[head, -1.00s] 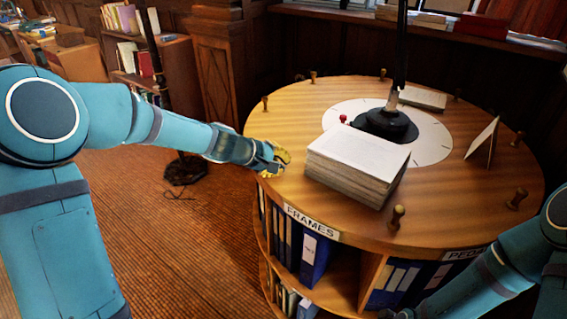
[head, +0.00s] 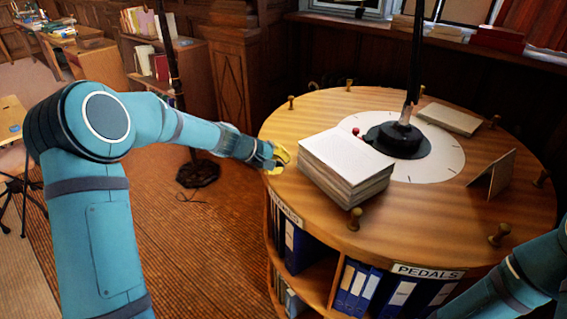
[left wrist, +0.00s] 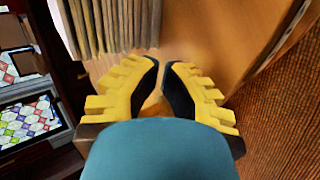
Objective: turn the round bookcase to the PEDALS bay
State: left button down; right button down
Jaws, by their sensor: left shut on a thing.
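The round wooden bookcase (head: 400,228) stands at centre right, with several short wooden knobs around its top edge. The PEDALS label (head: 428,271) is on the front rim, right of centre, above blue binders. The FRAMES label (head: 287,208) is at the left front, seen at a slant. My left gripper (head: 279,157) is at the left edge of the top, shut on a wooden knob mostly hidden by its yellow fingers. In the left wrist view, the fingers (left wrist: 160,85) close around something wood-coloured. My right forearm enters at lower right; its gripper is out of view.
A thick paper stack (head: 346,168), a folded card (head: 492,176) and a flat book (head: 450,119) lie on the top. A black post (head: 412,60) rises from a pale marked disc (head: 440,160). Open floor (head: 190,250) lies left of the bookcase.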

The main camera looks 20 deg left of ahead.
aim_at(274, 158)
pick_arm(q)
jog(key=shift+w+a+p, duration=0.55)
jog(key=shift+w+a, duration=0.4)
jog(key=shift+w, duration=0.1)
jog(key=w+a+p, duration=0.2)
jog(key=w, duration=0.1)
jog(key=shift+r+m+g+h, duration=0.1)
jog(key=shift+m+g+h, duration=0.2)
jog(key=shift+m, duration=0.1)
jog(key=shift+w+a+r+p, duration=0.1)
jog(key=shift+w+a+p, duration=0.25)
jog(key=shift+w+p, duration=0.15)
jog(key=shift+w+a+f, duration=0.2)
jog(key=shift+w+a, duration=0.2)
jog(key=shift+w, duration=0.1)
jog(key=shift+d, duration=0.1)
jog(key=shift+m+g+h, duration=0.3)
jog(key=shift+m, duration=0.2)
jog(key=shift+w+a+p, duration=0.4)
jog(key=shift+w, duration=0.45)
jog(key=shift+w+a+p, duration=0.45)
jog(key=shift+w, duration=0.45)
jog(key=shift+w+a+p, duration=0.4)
jog(key=shift+w, duration=0.45)
